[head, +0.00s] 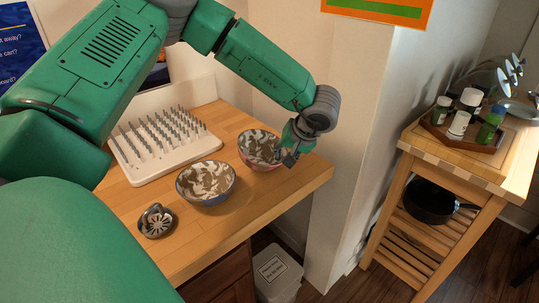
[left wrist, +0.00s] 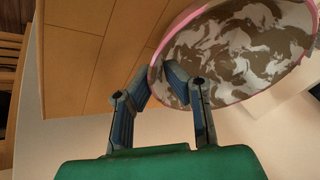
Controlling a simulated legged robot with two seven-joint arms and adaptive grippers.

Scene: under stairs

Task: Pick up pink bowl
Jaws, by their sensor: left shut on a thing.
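The pink bowl (head: 258,147) has a pink outside and rim and a brown-and-white patterned inside. It is near the right end of the wooden counter (head: 262,208). My left gripper (head: 291,156) is at its right side, shut on its rim. In the left wrist view the pink bowl (left wrist: 235,50) fills the upper right, and the fingertips of my left gripper (left wrist: 172,78) meet at its pink rim. I cannot tell whether the bowl is clear of the counter. My right gripper is not in view.
A blue bowl (head: 206,183) with a similar inside stands just left of the pink bowl. A white spiked rack (head: 165,147) is behind it, and a small dark round object (head: 155,221) is at the front. A wall (head: 345,150) is close on the right. A wooden cart (head: 468,160) stands beyond.

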